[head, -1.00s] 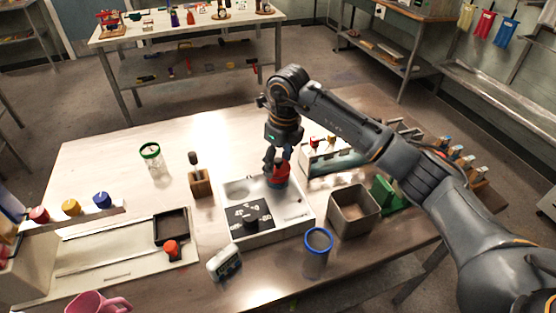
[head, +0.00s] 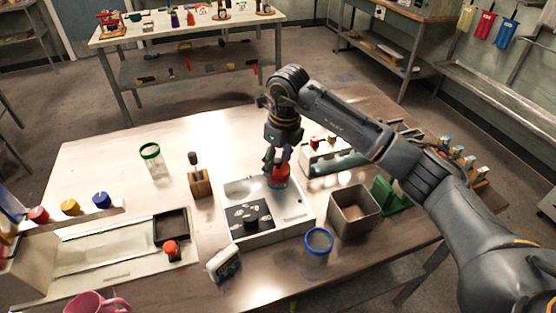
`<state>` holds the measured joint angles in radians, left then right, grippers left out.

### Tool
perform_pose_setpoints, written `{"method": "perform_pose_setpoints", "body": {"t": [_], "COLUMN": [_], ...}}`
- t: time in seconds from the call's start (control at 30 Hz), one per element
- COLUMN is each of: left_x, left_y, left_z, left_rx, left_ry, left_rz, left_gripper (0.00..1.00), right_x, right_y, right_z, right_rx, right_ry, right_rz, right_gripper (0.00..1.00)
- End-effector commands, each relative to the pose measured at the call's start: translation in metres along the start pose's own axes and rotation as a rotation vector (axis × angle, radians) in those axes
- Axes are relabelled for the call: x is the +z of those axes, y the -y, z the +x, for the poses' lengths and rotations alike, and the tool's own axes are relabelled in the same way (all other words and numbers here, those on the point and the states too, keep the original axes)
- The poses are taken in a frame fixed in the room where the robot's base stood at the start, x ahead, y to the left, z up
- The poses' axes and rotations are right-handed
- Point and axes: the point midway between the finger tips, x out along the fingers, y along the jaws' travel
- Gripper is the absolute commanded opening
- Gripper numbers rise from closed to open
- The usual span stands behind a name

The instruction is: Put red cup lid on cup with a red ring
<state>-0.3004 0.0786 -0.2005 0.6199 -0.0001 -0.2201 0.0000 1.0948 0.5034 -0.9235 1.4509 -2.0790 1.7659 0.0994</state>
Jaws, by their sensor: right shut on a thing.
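My right gripper (head: 275,160) comes down from above over the back right part of a pale tray-like unit (head: 297,227) and is shut on a red piece (head: 279,177). The piece looks like the red lid, but the fingers cover its top. Whether a cup with a red ring is under it I cannot tell. A red lid-like knob (head: 38,214) also stands on a rack at the left. Clear cups with a green ring (head: 150,151) and a blue ring (head: 318,240) stand on the table. My left gripper is out of view.
A wooden block with a dark handle (head: 199,184) stands left of the unit. An open square bin (head: 353,212) is at its right, and a rack of bottles (head: 330,158) behind. A small device (head: 223,264) lies in front. The table's back left is clear.

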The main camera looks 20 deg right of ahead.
Motion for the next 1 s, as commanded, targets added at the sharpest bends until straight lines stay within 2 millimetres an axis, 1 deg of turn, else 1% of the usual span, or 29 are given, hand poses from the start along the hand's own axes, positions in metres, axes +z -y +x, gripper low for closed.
{"method": "perform_pose_setpoints", "body": {"t": [0.63, 0.67, 0.7, 0.77, 0.8, 1.0], "left_x": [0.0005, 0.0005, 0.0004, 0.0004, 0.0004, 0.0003], "left_y": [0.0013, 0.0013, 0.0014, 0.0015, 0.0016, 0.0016], "left_z": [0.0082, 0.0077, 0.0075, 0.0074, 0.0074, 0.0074], "left_rx": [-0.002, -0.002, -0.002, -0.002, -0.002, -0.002], "left_ry": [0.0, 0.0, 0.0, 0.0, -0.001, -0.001], "left_rz": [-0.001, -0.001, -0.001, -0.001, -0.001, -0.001], "left_gripper": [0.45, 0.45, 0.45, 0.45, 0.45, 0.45], "right_x": [-0.0013, -0.0011, -0.0011, -0.0011, -0.0012, -0.0012], "right_y": [0.0001, 0.0, 0.0, 0.0, 0.0, 0.0], "right_z": [0.0103, 0.0098, 0.0095, 0.0095, 0.0095, 0.0095], "right_rx": [0.0, 0.0, 0.0, 0.0, 0.0, 0.0], "right_ry": [0.0, 0.0, 0.0, 0.0, 0.0, 0.0], "right_rz": [0.0, 0.0, 0.0, 0.0, 0.0, 0.0], "right_gripper": [0.34, 0.64, 0.72, 0.85, 0.87, 0.87]}}
